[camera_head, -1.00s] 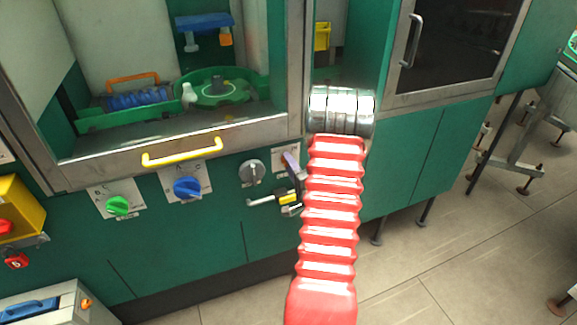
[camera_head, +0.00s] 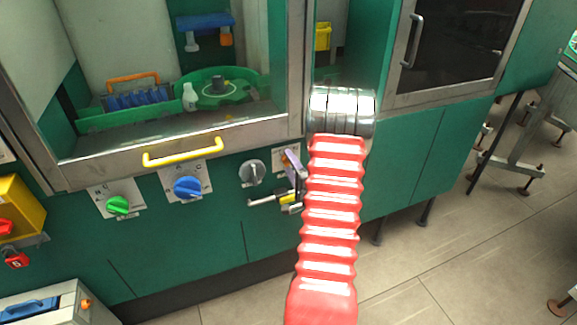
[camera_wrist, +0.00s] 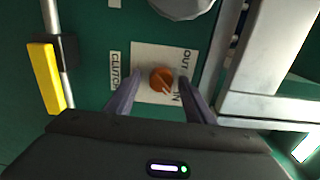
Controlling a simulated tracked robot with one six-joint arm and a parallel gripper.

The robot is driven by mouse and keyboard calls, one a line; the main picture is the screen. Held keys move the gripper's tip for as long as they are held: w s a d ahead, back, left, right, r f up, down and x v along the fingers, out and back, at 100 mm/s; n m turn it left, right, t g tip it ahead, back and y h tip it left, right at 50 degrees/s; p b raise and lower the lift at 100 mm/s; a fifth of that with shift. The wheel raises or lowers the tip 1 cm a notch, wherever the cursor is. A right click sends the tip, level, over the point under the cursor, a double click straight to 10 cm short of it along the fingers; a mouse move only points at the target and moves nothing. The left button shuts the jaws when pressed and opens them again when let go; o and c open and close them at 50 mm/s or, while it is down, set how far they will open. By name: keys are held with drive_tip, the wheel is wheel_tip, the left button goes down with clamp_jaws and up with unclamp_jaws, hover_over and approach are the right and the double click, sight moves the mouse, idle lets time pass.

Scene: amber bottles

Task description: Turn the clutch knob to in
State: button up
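My gripper (camera_wrist: 160,86) is open, one purple finger on each side of the knob, with gaps visible; I see no contact. In the head view a purple finger of my gripper (camera_head: 293,164) shows in front of the plate (camera_head: 279,157).
A grey knob (camera_head: 252,172) is left of the plate. A metal lever with a yellow part (camera_head: 272,199) sits below. A blue knob (camera_head: 187,187) and green knob (camera_head: 117,205) are farther left. A yellow handle (camera_head: 182,151) sticks out above.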

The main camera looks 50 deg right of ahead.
drive_tip(key=v, duration=1.4)
drive_tip(key=shift+f, duration=0.1)
idle(0.6)
